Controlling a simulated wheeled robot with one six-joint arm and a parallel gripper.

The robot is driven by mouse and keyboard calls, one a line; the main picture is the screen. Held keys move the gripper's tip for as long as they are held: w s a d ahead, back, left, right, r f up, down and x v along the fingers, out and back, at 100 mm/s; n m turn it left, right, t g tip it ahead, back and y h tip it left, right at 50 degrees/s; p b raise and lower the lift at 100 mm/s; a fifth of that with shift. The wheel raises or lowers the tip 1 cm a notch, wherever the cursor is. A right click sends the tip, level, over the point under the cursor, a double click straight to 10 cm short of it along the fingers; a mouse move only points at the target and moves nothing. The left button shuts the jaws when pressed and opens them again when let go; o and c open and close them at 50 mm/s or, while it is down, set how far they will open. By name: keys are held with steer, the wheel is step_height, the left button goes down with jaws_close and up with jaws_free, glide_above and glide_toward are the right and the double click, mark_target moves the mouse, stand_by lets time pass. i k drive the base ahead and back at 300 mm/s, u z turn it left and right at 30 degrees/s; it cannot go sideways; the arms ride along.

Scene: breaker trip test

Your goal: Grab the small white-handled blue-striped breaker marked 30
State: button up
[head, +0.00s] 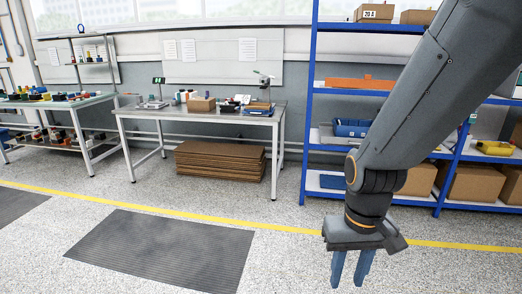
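I cannot make out the small white-handled, blue-striped breaker marked 30 in the head view; the objects on the benches are too small to tell apart. My gripper (351,279) hangs at the lower right, above the floor and well in front of the benches. Its blue fingers point down with a gap between them, and nothing shows between them. The middle workbench (225,117) carries several small items. The left workbench (50,104) carries several small coloured items.
Blue shelving (308,110) stands behind my arm at the right, with cardboard boxes (474,184) and a blue bin (351,128). Flat cardboard (220,165) is stacked under the middle bench. The floor around the dark mat (160,250) and yellow line (190,214) is clear.

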mark_target(230, 108)
steer(key=z, duration=0.35)
steer(key=i, duration=1.75)
steer(key=u, duration=0.2)
steer(key=i, duration=1.8)
steer(key=u, duration=0.6)
steer(key=i, duration=0.4)
steer(key=z, duration=0.2)
steer(key=k, duration=0.35)
steer(key=u, duration=1.4)
steer(key=i, duration=1.2)
steer(key=z, duration=0.35)
